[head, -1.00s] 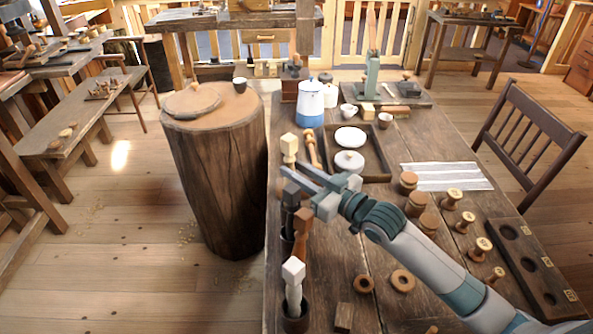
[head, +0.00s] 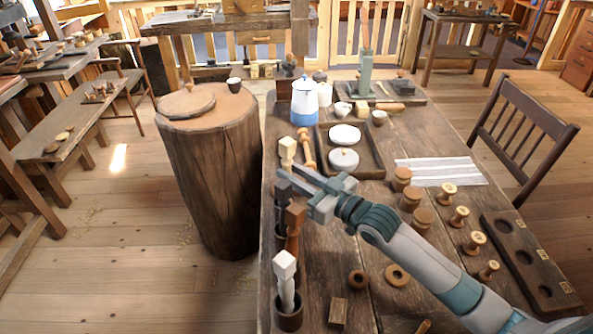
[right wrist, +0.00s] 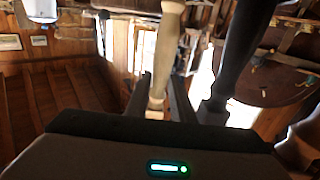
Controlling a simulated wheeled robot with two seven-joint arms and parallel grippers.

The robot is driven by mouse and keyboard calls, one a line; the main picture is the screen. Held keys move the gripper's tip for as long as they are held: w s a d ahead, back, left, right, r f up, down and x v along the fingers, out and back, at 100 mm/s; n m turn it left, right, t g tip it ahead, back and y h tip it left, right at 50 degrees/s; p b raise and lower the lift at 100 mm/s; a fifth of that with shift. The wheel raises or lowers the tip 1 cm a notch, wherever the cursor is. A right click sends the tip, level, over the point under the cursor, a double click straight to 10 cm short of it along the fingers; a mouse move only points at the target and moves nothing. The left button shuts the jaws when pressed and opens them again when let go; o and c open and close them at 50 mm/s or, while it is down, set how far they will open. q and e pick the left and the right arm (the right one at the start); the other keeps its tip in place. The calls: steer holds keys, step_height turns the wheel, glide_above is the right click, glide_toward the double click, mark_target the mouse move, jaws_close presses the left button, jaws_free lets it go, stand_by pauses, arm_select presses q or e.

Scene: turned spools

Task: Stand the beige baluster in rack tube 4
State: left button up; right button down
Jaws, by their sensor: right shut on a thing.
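The beige baluster (head: 287,151) shows its pale square top at the table's left edge in the head view. My right gripper (head: 296,180) is shut on it. In the right wrist view the pale turned shaft (right wrist: 166,50) stands between the two fingers (right wrist: 160,100). Its lower end is hidden behind the gripper in the head view. A dark baluster (head: 283,194), a reddish-brown one (head: 294,222) and a white one (head: 285,268) stand in a row nearer me. The white one stands in a dark tube (head: 290,318). I cannot read any tube number. My left gripper is out of view.
A tray (head: 374,165) with white lidded pots and a blue-white pot (head: 303,103) stand behind the gripper. Several wooden spools, rings (head: 397,275) and a holed board (head: 498,235) lie to the right. A stump (head: 210,180) stands left of the table.

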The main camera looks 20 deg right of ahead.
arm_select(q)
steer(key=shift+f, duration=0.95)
arm_select(e)
steer(key=shift+f, duration=0.8)
steer(key=c, duration=1.5)
jaws_free()
steer(key=shift+o, duration=0.2)
steer(key=shift+w+a+f, duration=0.25)
steer(key=shift+w+a, duration=0.25)
steer(key=shift+w, duration=0.25)
arm_select(q)
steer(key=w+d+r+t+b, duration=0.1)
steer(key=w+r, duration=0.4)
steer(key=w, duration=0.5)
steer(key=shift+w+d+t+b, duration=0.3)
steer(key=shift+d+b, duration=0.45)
steer(key=shift+b, duration=0.3)
arm_select(e)
steer(key=r+v, duration=0.2)
steer(key=v, duration=1.7)
steer(key=shift+d, duration=0.15)
